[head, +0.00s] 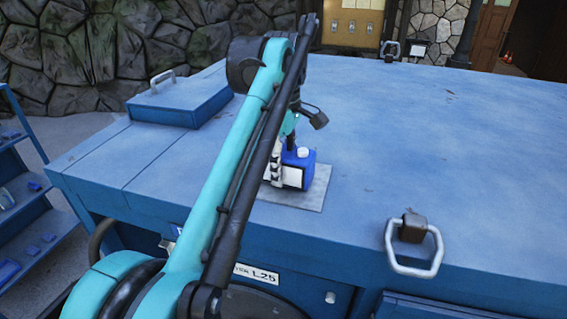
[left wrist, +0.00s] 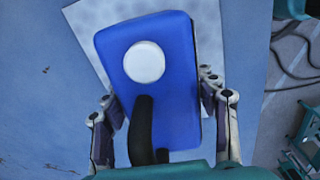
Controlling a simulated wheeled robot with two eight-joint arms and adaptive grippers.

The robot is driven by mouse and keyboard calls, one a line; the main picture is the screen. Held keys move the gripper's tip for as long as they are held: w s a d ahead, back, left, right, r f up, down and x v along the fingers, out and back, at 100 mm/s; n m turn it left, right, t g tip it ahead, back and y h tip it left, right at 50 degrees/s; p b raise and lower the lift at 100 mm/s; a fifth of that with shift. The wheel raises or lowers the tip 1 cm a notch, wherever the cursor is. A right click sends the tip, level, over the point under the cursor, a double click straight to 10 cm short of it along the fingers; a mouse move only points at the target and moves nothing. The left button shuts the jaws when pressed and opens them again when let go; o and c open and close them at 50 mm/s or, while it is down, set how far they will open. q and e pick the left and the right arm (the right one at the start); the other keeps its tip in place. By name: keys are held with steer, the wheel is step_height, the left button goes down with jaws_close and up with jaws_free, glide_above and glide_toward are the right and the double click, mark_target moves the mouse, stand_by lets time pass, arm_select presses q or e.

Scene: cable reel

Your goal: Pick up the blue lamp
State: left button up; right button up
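In the head view the left arm and gripper (head: 282,168) partly hide the lamp. My right gripper is not in view.
The wide workbench (head: 440,150) is mostly clear. A raised blue lid with a handle (head: 180,104) lies at its back left. A metal latch loop (head: 414,247) sits at the front right edge, another (head: 389,50) at the back. A blue shelf (head: 25,190) stands at left.

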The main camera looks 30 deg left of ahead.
arm_select(q)
steer(key=c, duration=1)
steer(key=shift+r, duration=0.15)
